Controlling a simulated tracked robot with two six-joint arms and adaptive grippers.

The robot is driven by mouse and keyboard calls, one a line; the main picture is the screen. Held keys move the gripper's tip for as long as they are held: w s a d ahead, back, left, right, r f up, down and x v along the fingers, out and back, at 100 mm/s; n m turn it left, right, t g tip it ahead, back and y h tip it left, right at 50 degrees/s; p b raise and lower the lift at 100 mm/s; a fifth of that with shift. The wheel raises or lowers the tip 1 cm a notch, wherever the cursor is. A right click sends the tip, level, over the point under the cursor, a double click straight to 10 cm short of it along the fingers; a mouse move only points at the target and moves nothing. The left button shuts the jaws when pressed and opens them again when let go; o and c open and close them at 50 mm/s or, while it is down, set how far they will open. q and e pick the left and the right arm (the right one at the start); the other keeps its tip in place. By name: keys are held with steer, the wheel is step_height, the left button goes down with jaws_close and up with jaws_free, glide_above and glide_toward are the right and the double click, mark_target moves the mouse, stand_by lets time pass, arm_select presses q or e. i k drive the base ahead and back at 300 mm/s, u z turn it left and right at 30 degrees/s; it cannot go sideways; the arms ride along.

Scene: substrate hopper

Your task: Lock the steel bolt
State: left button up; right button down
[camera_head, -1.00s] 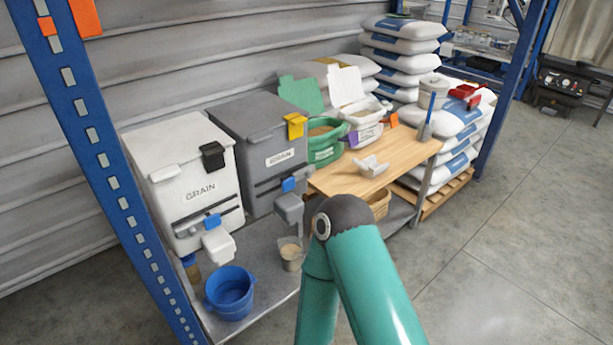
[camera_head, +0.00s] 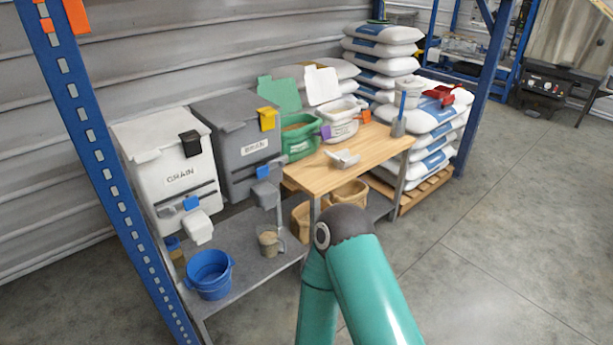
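No steel bolt can be told apart at this size. The white grain hopper (camera_head: 166,163) stands at the left with a black latch (camera_head: 190,143) at its lid edge. The grey bran hopper (camera_head: 238,140) stands beside it with a yellow latch (camera_head: 267,118). Neither of my grippers is in view. Only a teal arm of mine shows at the bottom centre, away from the hoppers.
A blue bucket (camera_head: 209,274) and a clear jug (camera_head: 269,240) stand on the low grey shelf. A wooden table (camera_head: 375,149) holds a white scoop (camera_head: 343,158) and open tubs. Stacked sacks (camera_head: 383,50) stand behind. A blue rack post (camera_head: 97,165) rises at left. Floor at right is clear.

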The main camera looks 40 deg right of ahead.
mark_target(281, 161)
steer(key=k, duration=0.8)
steer(key=z, duration=0.15)
steer(key=i, duration=0.35)
steer(key=z, duration=0.7)
steer(key=i, duration=1.8)
steer(key=u, duration=0.75)
